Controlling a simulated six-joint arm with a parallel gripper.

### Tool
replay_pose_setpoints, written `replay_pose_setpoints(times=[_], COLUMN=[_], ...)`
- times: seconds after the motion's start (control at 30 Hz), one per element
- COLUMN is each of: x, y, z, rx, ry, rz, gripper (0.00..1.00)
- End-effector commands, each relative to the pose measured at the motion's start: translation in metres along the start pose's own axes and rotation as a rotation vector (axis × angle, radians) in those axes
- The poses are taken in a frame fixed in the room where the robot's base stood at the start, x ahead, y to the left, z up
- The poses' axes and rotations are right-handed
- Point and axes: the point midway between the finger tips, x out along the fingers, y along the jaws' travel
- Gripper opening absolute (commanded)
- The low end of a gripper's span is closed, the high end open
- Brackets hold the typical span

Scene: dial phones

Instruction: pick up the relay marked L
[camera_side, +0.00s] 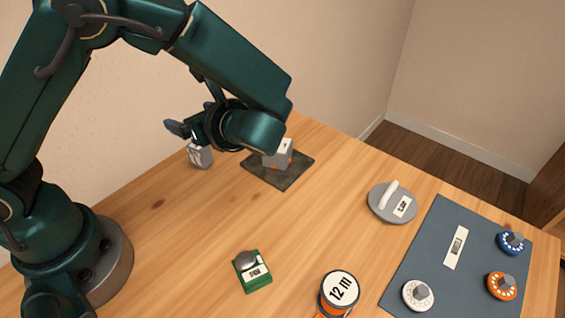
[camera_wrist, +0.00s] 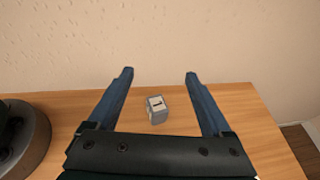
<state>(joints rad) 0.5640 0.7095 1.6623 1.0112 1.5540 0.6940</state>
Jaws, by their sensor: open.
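A small grey block (camera_side: 200,156) with a white label stands near the wall edge of the table, which fits a relay. It also shows in the wrist view (camera_wrist: 157,110), between and beyond my fingers, with a dark mark on its label that I cannot read surely as L. My gripper (camera_side: 190,118) is open and empty, above and close to this block in the side view. In the wrist view its two blue fingers (camera_wrist: 158,74) are spread wide, apart from the block. A second grey block (camera_side: 278,157) with a white top and an orange patch sits on a dark square mat (camera_side: 268,180), partly behind my wrist.
A green device (camera_side: 253,272) and a round 12 m tin (camera_side: 339,292) stand at the front. The table's middle is clear. The wall rises behind the grey block.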

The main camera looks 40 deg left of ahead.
Motion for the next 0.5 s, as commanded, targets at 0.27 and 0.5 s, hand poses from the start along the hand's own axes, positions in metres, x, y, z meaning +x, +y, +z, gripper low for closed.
replay_pose_setpoints(times=[0.27,0.5], x=[0.024,0.036], y=[0.000,0.001], z=[-0.058,-0.069], rx=[0.003,-0.003], ry=[-0.001,0.000], rz=[0.002,0.004], gripper=[0.84,0.84])
